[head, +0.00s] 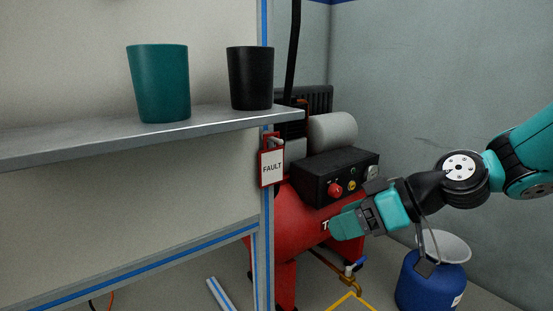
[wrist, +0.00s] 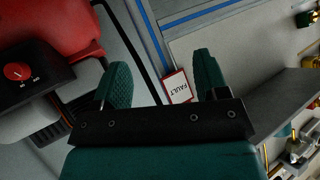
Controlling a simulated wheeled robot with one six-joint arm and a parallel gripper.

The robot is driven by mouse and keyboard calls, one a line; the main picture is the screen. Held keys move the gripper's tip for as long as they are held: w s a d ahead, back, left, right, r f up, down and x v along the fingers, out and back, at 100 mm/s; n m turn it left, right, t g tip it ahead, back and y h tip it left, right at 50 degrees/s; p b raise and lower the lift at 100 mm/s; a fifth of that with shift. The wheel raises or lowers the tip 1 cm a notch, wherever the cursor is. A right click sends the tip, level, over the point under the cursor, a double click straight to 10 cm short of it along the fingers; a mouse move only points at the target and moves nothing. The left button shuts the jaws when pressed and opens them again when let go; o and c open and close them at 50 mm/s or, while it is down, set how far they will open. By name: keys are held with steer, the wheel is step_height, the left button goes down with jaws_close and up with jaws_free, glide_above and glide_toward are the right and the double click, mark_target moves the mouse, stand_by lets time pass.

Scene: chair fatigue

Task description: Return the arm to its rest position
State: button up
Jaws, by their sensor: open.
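My gripper (head: 347,222) is in the right half of the head view, at the end of my teal and black arm. It appears in front of the red compressor (head: 300,222), below its black control box. In the wrist view my gripper (wrist: 160,68) shows two teal textured fingers spread apart, with nothing between them. The arm reaches in from the right edge of the head view. Whether the fingers touch the compressor cannot be told, but no contact shows.
A grey shelf (head: 200,131) holds a teal cup (head: 160,84) and a black cup (head: 250,79). A FAULT tag (head: 271,168) hangs at the panel's edge; it also shows in the wrist view (wrist: 177,87). A blue drum (head: 430,287) stands below the arm. Grey walls lie behind.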

steer(key=s+d+r+m+g+h+p, duration=0.1)
steer(key=s+r+m+g+h+p, duration=0.2)
steer(key=s, duration=0.7)
steer(key=s+d+r+g+h+p, duration=0.15)
steer(key=s+r+h+p, duration=0.35)
steer(key=s, duration=0.5)
step_height(320, 180, up, 38)
steer(key=y+p, duration=0.1)
steer(key=p, duration=3.5)
steer(key=shift+w+f+t, duration=0.15)
steer(key=shift+t, duration=0.2)
